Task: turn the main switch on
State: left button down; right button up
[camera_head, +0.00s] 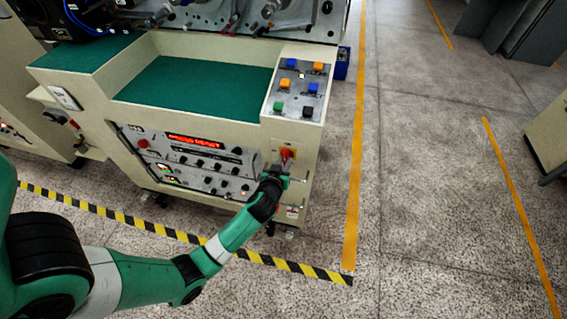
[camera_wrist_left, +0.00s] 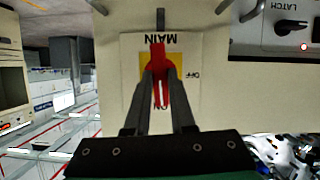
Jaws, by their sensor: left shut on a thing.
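The main switch is a red handle on a yellow plate (camera_head: 286,154) on the front of the beige machine, near its right corner. My left gripper (camera_head: 281,168) reaches it from the front. In the left wrist view the red switch handle (camera_wrist_left: 158,62) sits between the fingertips of my left gripper (camera_wrist_left: 160,80), which is shut on it. The labels MAIN, OFF and ON appear upside down there. The handle lies along the line between MAIN and ON, and OFF is off to its right. My right gripper is not in view.
A control panel with knobs, a red button and a lit red display (camera_head: 194,140) is left of the switch. A panel of coloured buttons (camera_head: 299,85) sits above it. Black-yellow tape (camera_head: 180,235) runs along the floor in front. The floor to the right is clear.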

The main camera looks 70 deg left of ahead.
pick_arm(q)
jog(key=shift+f+m+g, duration=0.1)
jog(key=shift+m+g, duration=0.3)
dwell(0.3)
jog(key=c, duration=0.8)
grip_release()
jog(key=shift+o, duration=0.2)
jog(key=p+v, duration=0.6)
jog(key=v, duration=0.5)
jog(key=shift+s+d, duration=0.2)
jog(key=shift+d, duration=0.15)
jog(key=shift+w, duration=0.1)
